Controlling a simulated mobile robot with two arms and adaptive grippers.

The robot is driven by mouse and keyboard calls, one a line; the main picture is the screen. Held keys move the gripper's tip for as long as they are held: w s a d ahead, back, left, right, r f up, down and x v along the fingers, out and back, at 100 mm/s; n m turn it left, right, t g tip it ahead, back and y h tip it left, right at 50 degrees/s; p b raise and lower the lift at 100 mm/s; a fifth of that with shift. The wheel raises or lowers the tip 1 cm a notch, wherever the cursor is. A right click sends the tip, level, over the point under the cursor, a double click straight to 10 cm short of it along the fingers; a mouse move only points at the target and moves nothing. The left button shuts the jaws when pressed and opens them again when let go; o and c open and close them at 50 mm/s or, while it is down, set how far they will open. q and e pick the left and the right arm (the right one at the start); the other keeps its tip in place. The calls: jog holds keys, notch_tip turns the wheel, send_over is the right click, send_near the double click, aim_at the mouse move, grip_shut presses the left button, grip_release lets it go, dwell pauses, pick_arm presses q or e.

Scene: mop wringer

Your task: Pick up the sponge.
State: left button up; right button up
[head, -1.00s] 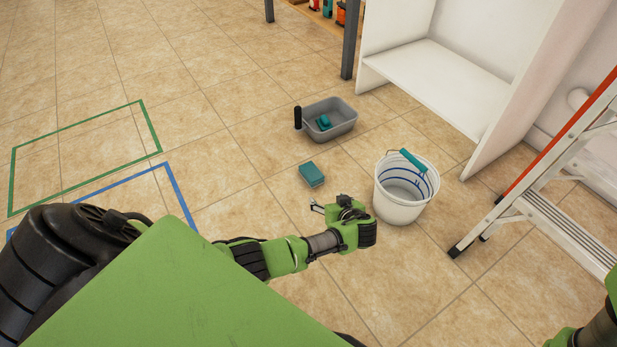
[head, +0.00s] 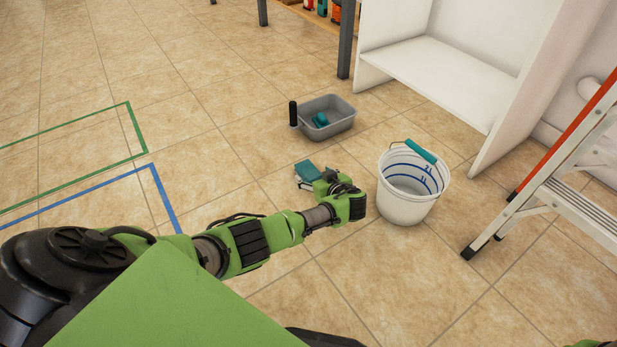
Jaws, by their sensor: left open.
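The teal sponge (head: 308,168) lies on the tiled floor, left of the white bucket. My left gripper (head: 304,181) is open, its fingers close to the near side of the sponge in the picture. The gripper and wrist hide the sponge's near part, and I cannot tell whether the fingers touch it. My right gripper is not in view; only a bit of green shows at the bottom right edge.
A white bucket (head: 405,205) with a teal-gripped handle stands right of my left wrist. A grey tub (head: 334,128) holding a teal item is behind the sponge. A ladder (head: 560,190) and white shelf unit (head: 440,75) stand right. Green and blue floor outlines lie left.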

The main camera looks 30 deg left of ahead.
aim_at(310, 172)
pick_arm(q)
jog(key=b+x, duration=0.4)
jog(key=shift+w+f, duration=0.15)
jog(key=shift+w+a, duration=0.2)
jog(key=shift+a, duration=0.1)
jog(key=c, duration=1)
